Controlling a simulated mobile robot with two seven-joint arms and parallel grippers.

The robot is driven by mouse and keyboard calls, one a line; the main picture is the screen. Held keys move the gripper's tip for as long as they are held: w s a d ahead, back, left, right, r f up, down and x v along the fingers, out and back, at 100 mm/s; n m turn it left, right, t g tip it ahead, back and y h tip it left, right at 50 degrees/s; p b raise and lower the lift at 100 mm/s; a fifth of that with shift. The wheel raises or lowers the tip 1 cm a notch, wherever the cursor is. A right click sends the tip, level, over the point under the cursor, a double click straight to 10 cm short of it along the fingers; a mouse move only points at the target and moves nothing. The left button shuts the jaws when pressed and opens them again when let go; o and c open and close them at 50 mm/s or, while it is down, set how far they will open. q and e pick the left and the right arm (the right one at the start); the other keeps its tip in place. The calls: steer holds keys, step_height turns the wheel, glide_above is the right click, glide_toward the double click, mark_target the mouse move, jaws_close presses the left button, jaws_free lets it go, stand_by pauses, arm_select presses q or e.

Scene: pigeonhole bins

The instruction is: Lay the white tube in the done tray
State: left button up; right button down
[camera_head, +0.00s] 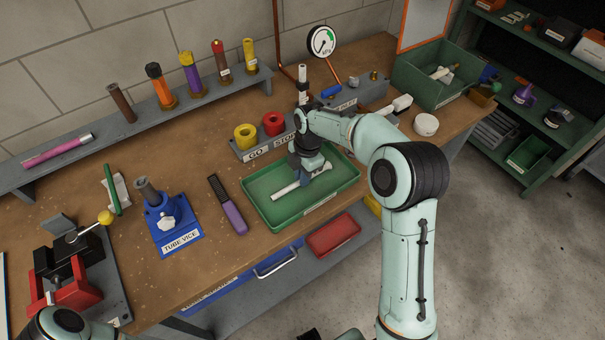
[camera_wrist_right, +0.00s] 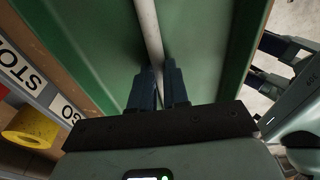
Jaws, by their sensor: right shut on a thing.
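The white tube (camera_head: 287,190) lies low in the shallow green tray (camera_head: 274,213) at the bench's front edge, its label too small to read. My right gripper (camera_head: 307,178) reaches down into this tray and is shut on the tube. In the right wrist view the tube (camera_wrist_right: 148,28) runs up from between the dark fingers (camera_wrist_right: 158,88), over the green tray floor (camera_wrist_right: 205,40). I cannot tell whether the tube touches the floor. Part of it is hidden by the gripper. My left gripper is out of view; only a piece of my left arm shows at bottom left.
Behind the tray stands a GO/STOP block with yellow (camera_head: 245,137) and red (camera_head: 273,124) rings. A purple-handled tool (camera_head: 229,207) and blue tube vice (camera_head: 168,222) are left of it. A deep green bin (camera_head: 420,88) stands right. A rack (camera_head: 190,103) holds several coloured tubes.

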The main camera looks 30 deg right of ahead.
steer(key=shift+f, duration=0.15)
steer(key=c, duration=1)
jaws_free()
steer(key=shift+c, duration=0.2)
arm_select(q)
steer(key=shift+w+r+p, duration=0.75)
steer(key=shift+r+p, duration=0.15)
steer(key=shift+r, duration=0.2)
arm_select(e)
step_height(320, 180, up, 13)
steer(key=d, duration=0.1)
steer(key=shift+d+r, duration=0.2)
steer(key=shift+d, duration=0.1)
steer(key=shift+w, duration=0.1)
